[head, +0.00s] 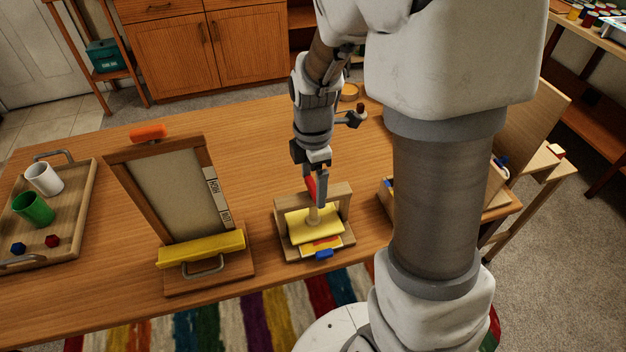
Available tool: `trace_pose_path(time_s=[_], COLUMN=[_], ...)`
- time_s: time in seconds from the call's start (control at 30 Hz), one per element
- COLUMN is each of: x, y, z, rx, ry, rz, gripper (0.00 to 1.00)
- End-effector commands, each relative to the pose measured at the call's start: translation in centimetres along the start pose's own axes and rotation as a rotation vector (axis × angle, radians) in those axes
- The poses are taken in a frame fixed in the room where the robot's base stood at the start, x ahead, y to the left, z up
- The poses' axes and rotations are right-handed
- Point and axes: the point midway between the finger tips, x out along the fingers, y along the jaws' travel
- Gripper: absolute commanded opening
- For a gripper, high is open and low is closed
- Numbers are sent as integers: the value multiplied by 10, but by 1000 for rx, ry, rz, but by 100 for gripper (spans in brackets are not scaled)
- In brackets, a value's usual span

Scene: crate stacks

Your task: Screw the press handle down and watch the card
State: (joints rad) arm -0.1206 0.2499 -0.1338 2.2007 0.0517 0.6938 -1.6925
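The press (343,236) is a small wooden frame on a base, standing on the table right of centre. A yellow plate (303,229) lies in it, with a pale upright post (313,213) above. The red handle (310,187) shows at the top of the post, partly hidden by my gripper (318,186). My gripper points down at the handle, with a grey finger beside it; whether it is closed on it is not clear. A red and yellow flat piece (322,245), possibly the card, shows under the plate's front edge, with a blue block (323,254) before it.
A framed board (165,195) with white labels and a yellow bar stands left of the press. A wooden tray (80,220) holding white and green cups is far left. My arm hides much of the table's right side, where a wooden box (385,204) partly shows.

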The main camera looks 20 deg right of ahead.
Motion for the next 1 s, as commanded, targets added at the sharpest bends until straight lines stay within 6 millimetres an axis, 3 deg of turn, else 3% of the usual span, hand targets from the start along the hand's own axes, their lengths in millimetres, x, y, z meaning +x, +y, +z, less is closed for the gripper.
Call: trace_pose_path(time_s=[0.07, 0.3, 0.67, 1.0], x=[0, 0, -1, -1], y=[0, 0, 0, 0], z=[0, 0, 0, 0], rx=[0, 0, 58, 307], ry=[0, 0, 0, 0], rz=[0, 0, 0, 1], gripper=[77, 33, 32, 32])
